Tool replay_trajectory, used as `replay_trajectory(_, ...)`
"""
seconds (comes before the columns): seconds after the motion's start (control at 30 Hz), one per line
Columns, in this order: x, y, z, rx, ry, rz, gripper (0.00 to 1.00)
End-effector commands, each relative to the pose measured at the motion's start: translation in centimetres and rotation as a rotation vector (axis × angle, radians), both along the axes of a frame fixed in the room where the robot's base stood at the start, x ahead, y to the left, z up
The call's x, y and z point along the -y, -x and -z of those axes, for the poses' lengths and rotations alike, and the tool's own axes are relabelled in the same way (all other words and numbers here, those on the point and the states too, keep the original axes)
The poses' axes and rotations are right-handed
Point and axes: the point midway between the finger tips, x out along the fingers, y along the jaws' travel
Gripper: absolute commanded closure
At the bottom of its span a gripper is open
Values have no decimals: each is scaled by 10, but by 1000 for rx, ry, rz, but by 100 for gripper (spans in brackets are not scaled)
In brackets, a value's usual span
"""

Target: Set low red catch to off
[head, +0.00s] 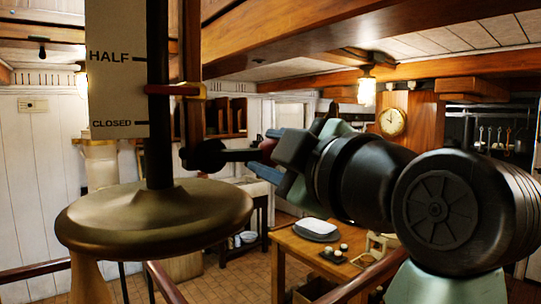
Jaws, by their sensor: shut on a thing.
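The low red catch shows as a short dark lever (232,155) with a red end (268,148). It runs roughly level to the right from a dark rounded pivot on the wooden post (190,115). My gripper (268,155) comes in from the right and is shut on the red end, which its fingers partly hide. The catch's off mark, if any, is not visible.
A big brass-coloured disc (153,222) on a dark vertical rod stands close at left. Behind the rod is a plate (118,70) marked HALF and CLOSED, with a red pointer (171,89). A wooden table (290,243) with dishes stands beyond and below.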

Motion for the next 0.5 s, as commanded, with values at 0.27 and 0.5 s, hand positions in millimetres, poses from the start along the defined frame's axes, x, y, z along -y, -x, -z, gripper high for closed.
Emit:
replay_trajectory(0.27,0,1,-6,90,124,1,100)
replay_trajectory(0.5,-3,3,-19,218,300,3,100)
